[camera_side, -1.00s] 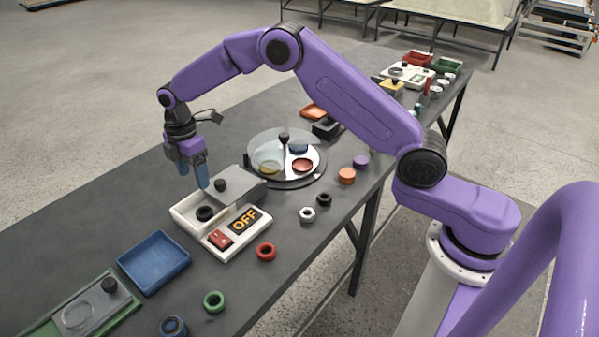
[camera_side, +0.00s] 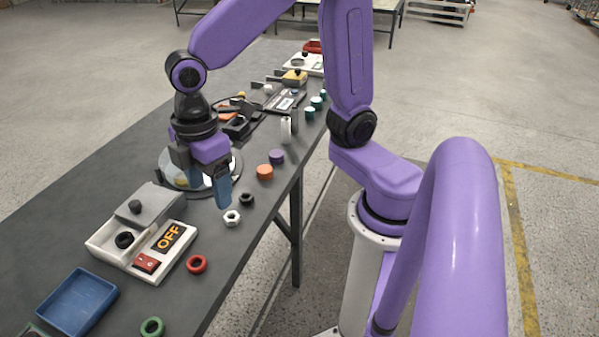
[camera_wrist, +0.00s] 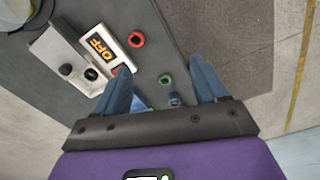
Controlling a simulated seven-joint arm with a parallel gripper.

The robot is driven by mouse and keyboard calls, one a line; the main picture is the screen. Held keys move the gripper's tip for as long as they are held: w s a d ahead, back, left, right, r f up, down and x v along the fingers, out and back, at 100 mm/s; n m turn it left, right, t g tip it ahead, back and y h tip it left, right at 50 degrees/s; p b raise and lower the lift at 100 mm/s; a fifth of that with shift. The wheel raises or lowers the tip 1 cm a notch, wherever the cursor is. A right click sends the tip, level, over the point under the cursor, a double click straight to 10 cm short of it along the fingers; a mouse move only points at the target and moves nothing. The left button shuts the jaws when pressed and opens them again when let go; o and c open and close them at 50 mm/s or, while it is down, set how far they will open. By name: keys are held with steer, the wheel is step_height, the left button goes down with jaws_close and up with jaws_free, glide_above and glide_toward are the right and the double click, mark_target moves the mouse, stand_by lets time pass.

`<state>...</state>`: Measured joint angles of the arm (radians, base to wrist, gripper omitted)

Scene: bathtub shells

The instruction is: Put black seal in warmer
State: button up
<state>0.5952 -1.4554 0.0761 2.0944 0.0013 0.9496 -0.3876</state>
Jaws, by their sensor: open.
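The white warmer (camera_side: 118,262) stands on the dark table with its sign reading OFF and a red switch (camera_side: 146,263). Its grey lid (camera_side: 152,204) with a black knob sits at the back, leaving the front well open. A black ring (camera_side: 124,240) lies in that well; it also shows in the wrist view (camera_wrist: 91,74). Another black ring, a black seal (camera_side: 246,199), lies on the table right of the warmer, behind a white nut-shaped ring (camera_side: 231,218). My gripper (camera_side: 218,200) is open and empty, fingers pointing down, just left of that seal. The wrist view shows both fingers apart (camera_wrist: 160,70).
A red ring (camera_side: 196,264), a green ring (camera_side: 152,327) and a blue tray (camera_side: 78,302) lie near the front. A round glass-topped dish (camera_side: 172,165) is behind my gripper. Orange (camera_side: 264,172) and purple (camera_side: 277,156) pieces line the right edge.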

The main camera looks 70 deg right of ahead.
steer(key=s+d, duration=0.4)
steer(key=s, duration=0.3)
steer(key=s+d+f+m, duration=0.1)
steer(key=s+d, duration=0.4)
steer(key=s, duration=0.1)
steer(key=shift+s+m, duration=0.3)
steer(key=shift+s, duration=0.05)
steer(key=shift+d, duration=0.1)
